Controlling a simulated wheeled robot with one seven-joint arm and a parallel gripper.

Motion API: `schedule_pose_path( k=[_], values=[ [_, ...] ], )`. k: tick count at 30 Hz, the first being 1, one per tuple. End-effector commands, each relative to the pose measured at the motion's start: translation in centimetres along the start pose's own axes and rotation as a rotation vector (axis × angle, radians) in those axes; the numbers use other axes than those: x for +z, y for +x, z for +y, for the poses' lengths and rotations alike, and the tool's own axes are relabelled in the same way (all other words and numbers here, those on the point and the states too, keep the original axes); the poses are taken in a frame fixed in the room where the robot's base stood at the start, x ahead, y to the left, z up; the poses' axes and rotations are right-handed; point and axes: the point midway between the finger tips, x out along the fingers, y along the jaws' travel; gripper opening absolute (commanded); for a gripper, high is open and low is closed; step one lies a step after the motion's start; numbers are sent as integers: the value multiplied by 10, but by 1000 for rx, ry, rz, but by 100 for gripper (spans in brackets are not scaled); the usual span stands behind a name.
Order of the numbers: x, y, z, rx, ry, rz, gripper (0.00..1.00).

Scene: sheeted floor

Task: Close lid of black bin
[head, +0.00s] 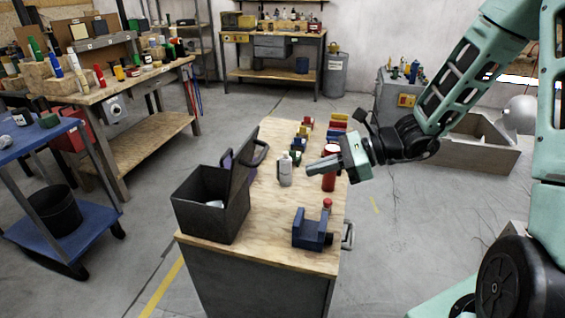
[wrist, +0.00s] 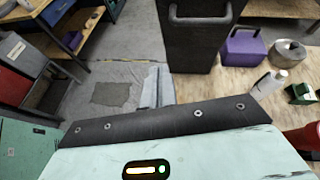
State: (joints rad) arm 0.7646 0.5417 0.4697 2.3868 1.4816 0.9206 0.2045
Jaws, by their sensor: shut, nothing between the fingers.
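The black bin (head: 212,212) stands at the front left corner of the wooden tabletop, with something pale inside.
A white bottle (head: 285,170) and a red can (head: 329,168) stand close below my gripper. A blue vise (head: 312,230) sits at the front right. Several coloured blocks lie farther back. Open floor lies left of the bench.

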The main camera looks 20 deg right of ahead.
Motion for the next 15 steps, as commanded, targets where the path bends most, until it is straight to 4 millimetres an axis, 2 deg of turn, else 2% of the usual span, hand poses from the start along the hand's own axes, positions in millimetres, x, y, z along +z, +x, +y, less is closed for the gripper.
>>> schedule_pose_path(
  k=[1,3,7,11,15],
  values=[
    [-11,-9,-14,-63,63,-22,0],
    [-18,-18,-28,-123,121,-44,0],
    [-22,-22,-39,-168,165,-62,0],
    [-21,-10,-41,-168,165,-64,0],
    [-20,16,-44,-164,166,-64,0]
  ],
)
